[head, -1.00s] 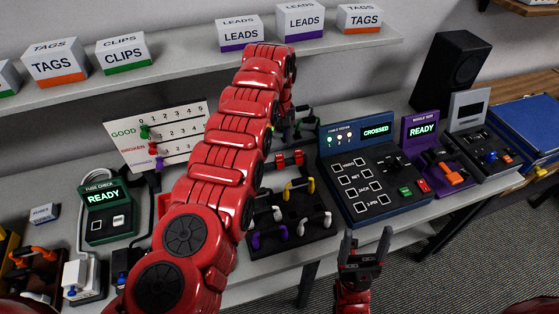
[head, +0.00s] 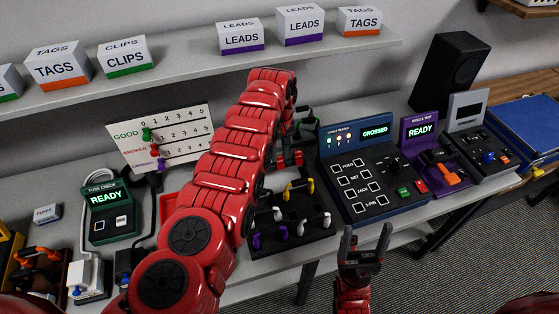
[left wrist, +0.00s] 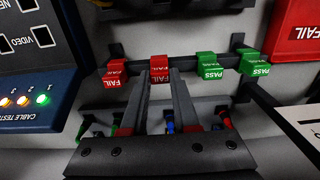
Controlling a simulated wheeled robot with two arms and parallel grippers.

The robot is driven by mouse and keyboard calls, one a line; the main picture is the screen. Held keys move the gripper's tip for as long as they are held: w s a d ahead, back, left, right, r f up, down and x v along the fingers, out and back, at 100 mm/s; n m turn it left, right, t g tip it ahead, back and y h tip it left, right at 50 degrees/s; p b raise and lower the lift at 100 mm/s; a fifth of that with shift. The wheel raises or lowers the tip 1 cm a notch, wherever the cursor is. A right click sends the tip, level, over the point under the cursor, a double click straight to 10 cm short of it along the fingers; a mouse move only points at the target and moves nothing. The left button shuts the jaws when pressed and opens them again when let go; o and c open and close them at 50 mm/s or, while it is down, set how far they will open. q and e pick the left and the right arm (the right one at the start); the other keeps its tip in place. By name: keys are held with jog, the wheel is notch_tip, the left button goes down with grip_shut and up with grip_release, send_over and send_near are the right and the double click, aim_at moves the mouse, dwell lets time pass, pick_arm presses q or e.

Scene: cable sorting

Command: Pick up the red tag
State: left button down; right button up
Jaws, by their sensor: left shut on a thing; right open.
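In the left wrist view two red FAIL tags hang on a dark rail: the left one (left wrist: 113,74) and the one beside it (left wrist: 160,68). My left gripper (left wrist: 161,77) is shut on that second red tag, which is still at the rail. Two green PASS tags (left wrist: 209,66) hang to its right. In the head view my left arm hides most of the rail and the gripper's fingertips. My right gripper (head: 364,241) is open and empty in front of the table's front edge.
A red FAIL tray (left wrist: 300,32) lies near the rail. The cable tester (head: 372,172) stands right of my left arm. A block with several coloured leads (head: 290,222) sits in front. A shelf (head: 190,62) with labelled boxes runs above.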

aim_at(280, 156)
dwell(0.3)
pick_arm(q)
jog(key=shift+d+r, duration=0.1)
jog(key=shift+r, duration=0.45)
notch_tip(280, 156, up, 2)
jog(key=shift+r+b, duration=0.1)
jog(key=shift+b, duration=0.95)
jog(key=shift+s+d, duration=0.35)
jog(key=s+d+r+b, duration=0.2)
jog(key=s+d+b, duration=0.1)
jog(key=s, duration=0.3)
jog(key=s+d+r+b, duration=0.2)
jog(key=s+d+b, duration=0.2)
jog(key=s, duration=0.3)
jog(key=shift+r, duration=0.35)
jog(key=shift+s+d, duration=0.1)
